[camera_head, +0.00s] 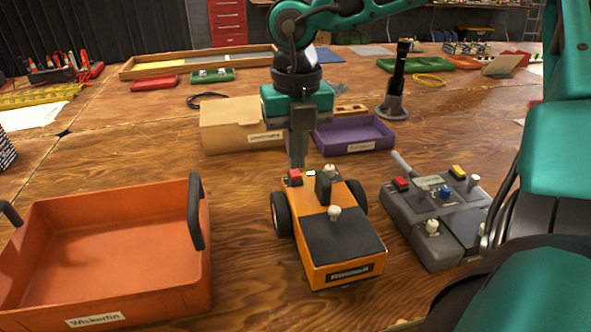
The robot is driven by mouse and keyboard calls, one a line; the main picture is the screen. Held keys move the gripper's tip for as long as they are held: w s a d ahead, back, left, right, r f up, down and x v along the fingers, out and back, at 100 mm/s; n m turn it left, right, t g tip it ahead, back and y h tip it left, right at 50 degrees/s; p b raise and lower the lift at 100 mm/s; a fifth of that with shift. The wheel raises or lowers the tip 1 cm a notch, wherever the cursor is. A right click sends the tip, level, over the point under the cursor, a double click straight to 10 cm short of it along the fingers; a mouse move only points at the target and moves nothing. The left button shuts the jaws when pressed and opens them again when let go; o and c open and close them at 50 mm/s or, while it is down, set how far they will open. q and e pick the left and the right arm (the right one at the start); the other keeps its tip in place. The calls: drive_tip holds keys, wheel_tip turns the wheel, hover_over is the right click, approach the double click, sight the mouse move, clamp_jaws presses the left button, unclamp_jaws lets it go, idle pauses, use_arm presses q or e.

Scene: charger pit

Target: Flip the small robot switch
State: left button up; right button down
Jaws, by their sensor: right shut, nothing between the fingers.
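The small orange wheeled robot (347,269) stands on the wooden table near the middle of the view. It has a black top panel with a white knob (334,213), another pale knob near its back and a black upright part. A red switch (295,178) sits at its back left corner. My right gripper (297,164) points straight down, shut and empty, with its tips just above or behind the red switch. I cannot tell whether they touch it. The switch's exact position is too small to tell. My left gripper is not in view.
A grey control box (432,250) with knobs stands right of the small robot. An orange tray (110,290) with black handles lies left. A cardboard box (226,128), a purple tray (345,137) and a black upright stand (397,85) are behind.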

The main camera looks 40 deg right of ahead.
sight(297, 175)
idle(0.4)
drive_tip(key=shift+f+b, duration=0.95)
drive_tip(key=shift+b, duration=0.15)
idle(0.5)
drive_tip(key=shift+r, duration=0.1)
drive_tip(key=shift+r+p, duration=2)
drive_tip(key=shift+r, duration=1.45)
drive_tip(key=shift+f, duration=0.1)
